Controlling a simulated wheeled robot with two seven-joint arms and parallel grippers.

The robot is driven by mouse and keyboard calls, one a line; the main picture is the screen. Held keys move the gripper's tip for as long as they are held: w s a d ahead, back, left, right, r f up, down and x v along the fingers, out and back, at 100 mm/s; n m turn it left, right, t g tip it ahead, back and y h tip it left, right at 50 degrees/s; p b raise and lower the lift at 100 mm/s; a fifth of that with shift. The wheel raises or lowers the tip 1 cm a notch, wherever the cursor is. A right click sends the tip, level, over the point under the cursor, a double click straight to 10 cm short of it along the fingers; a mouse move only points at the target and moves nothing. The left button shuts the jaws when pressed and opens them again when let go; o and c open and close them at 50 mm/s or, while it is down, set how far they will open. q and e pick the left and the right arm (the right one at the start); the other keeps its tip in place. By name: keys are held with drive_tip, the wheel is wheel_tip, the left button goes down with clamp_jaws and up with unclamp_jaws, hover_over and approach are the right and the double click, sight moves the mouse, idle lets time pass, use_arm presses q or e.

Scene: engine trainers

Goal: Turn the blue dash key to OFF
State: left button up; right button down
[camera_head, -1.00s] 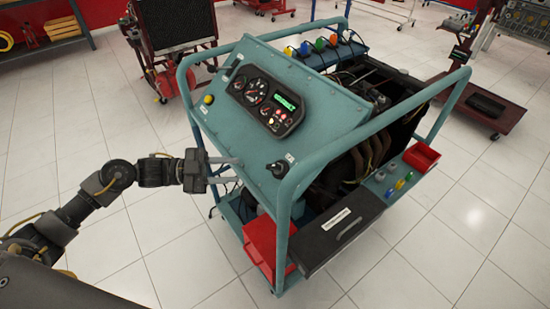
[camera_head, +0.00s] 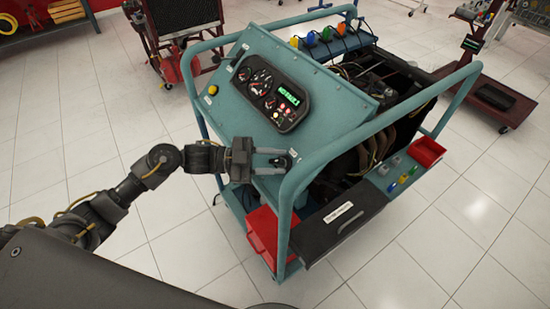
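The blue-green dash panel (camera_head: 235,112) slopes at the front of the engine trainer. It bears a black gauge cluster (camera_head: 268,90) with a lit green display. A small dark key switch (camera_head: 281,162) sits at the panel's lower right; its position is too small to read. My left gripper (camera_head: 284,161) reaches in from the left, its two grey fingers apart, one above and one below the switch. The fingers partly hide the switch, and I cannot tell whether they touch it. My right gripper is not in view.
The trainer's tube frame (camera_head: 290,190) rises close to the right of the gripper. A red bin (camera_head: 263,232) and a black drawer box (camera_head: 342,222) sit below. A yellow button (camera_head: 213,90) is on the panel's left.

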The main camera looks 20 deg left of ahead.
use_arm(q)
drive_tip(key=shift+d, duration=0.25)
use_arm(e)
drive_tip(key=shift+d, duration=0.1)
use_arm(q)
clamp_jaws()
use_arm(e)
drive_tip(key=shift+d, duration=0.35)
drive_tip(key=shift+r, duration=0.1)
